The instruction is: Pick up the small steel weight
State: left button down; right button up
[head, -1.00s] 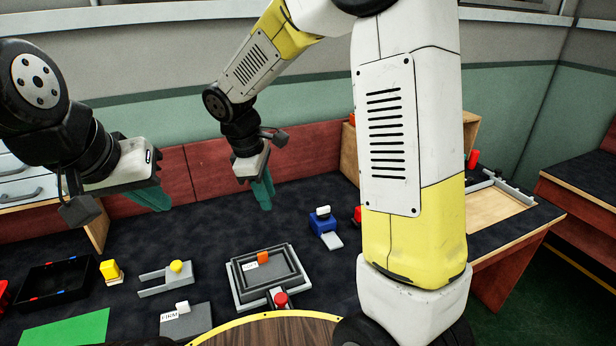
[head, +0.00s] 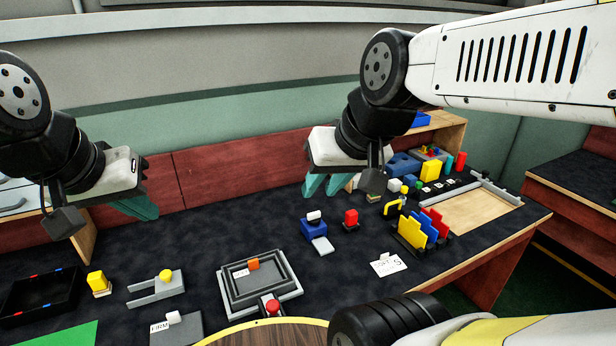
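I cannot pick out a small steel weight with certainty; no plain metal weight stands out on the dark bench (head: 200,250). My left gripper (head: 138,208) hangs above the bench at the left, its teal fingers overlapping from this side, so its opening is unclear. My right gripper (head: 323,187) hangs above the back middle of the bench. Its two teal fingers show slightly apart with nothing visible between them. Part of the bench behind the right gripper is hidden.
Coloured upright plates (head: 420,228) and a wooden-floored tray (head: 470,212) are at right. A black tray (head: 40,296) is at left.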

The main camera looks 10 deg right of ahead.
aim_at(388, 214)
jog(key=z, duration=1.25)
jog(key=l+u, duration=0.1)
jog(key=u, duration=0.3)
jog(key=i+l+u, duration=0.1)
jog(key=u, duration=0.35)
jog(key=l+u, duration=0.1)
jog(key=u, duration=0.3)
jog(key=l+u, duration=0.4)
jog(key=l, duration=0.35)
jog(key=l+u, duration=0.45)
jog(key=l, duration=0.35)
jog(key=k+l, duration=0.1)
jog(key=l, duration=0.3)
jog(key=k+l, duration=0.1)
jog(key=l, duration=0.35)
